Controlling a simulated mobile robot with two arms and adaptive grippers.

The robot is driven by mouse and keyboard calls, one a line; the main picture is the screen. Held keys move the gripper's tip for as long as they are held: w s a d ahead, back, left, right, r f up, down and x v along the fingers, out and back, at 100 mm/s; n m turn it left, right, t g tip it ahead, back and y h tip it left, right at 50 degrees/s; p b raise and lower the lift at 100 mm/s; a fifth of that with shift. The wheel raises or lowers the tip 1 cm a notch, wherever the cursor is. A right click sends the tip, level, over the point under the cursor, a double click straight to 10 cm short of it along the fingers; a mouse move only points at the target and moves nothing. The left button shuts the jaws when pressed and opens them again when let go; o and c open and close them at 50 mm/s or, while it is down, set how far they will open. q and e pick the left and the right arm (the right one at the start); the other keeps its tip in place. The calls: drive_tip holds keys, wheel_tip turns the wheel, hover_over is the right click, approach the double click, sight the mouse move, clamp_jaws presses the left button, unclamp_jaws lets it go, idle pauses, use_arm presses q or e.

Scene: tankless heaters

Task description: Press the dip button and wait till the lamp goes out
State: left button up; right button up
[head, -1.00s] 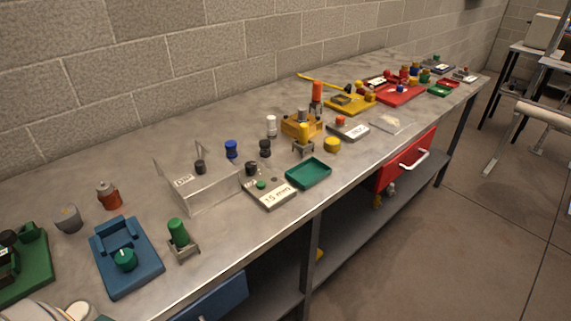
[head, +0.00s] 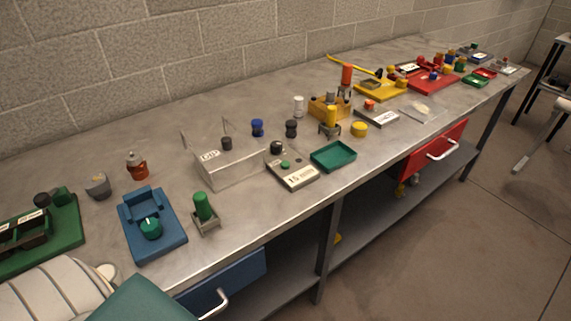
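A grey metal box (head: 232,166) stands at the middle left of the bench. It carries a small label that may read "DIP" and a black knob or button (head: 227,144) on top. To its right lies a flat grey unit (head: 297,178) with a green button (head: 285,165), a black knob (head: 276,148) and a label that seems to read "15" and a word too small to read. I cannot tell which part is the lamp or whether one is lit. Neither of my grippers shows in the head view.
The long grey workbench (head: 110,140) runs along a block wall. A blue fixture (head: 168,240), a green cylinder in a holder (head: 204,210) and a green tray (head: 334,160) sit near the front edge. A green fixture (head: 65,235) lies far left; red and yellow trays stand farther right.

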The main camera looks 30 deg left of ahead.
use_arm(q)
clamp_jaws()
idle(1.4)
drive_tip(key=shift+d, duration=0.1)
